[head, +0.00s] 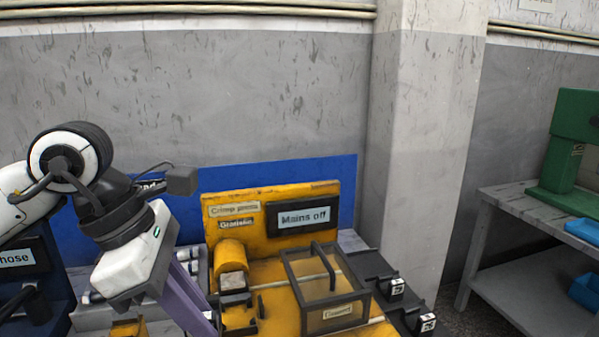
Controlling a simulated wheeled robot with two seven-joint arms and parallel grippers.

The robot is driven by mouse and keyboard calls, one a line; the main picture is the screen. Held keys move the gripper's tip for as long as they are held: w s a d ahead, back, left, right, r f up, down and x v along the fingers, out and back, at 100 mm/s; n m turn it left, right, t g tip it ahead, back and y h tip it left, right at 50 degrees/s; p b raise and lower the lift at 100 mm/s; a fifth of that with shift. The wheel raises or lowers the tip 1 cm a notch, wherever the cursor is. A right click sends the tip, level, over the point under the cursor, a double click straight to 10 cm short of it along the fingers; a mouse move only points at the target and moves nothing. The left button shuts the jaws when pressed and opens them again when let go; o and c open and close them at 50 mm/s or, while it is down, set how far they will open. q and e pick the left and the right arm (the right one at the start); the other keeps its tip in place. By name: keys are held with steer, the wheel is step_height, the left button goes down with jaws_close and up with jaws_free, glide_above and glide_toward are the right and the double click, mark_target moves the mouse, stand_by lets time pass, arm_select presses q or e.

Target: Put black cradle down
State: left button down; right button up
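My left gripper (192,300) comes in from the left, a white body with long purple fingers pointing down and right. The fingertips run toward the bottom edge of the head view, so I cannot tell whether they are open or shut, or what they hold. Two black pieces with small white labels, an upper one (372,267) and a lower one (408,316), sit right of the yellow press. I cannot tell whether either is the black cradle. My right gripper is not in view.
The yellow crimp press (262,240) has a "Mains off" panel (304,217) and a clear guard box (327,290). My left gripper is just left of it. A dark blue unit (55,262) labelled "hose" stands at left. A grey bench (510,205) with a green machine (560,160) is at right.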

arm_select(q)
steer(key=shift+w+a+f+m+g, duration=0.25)
steer(key=shift+w+f+m+g, duration=0.1)
steer(key=shift+f+m, duration=0.25)
steer(key=shift+w+a+f+m+g, duration=0.25)
steer(key=shift+w+f+m, duration=0.1)
steer(key=shift+f+m, duration=0.25)
steer(key=s+a+f+m+g+y, duration=0.2)
steer(key=f+m, duration=0.3)
steer(key=m, duration=0.4)
steer(key=s+a+f+m+g+y, duration=0.2)
steer(key=a+f+m, duration=0.3)
steer(key=m, duration=0.4)
steer(key=shift+s+f, duration=0.35)
steer(key=shift+s, duration=0.25)
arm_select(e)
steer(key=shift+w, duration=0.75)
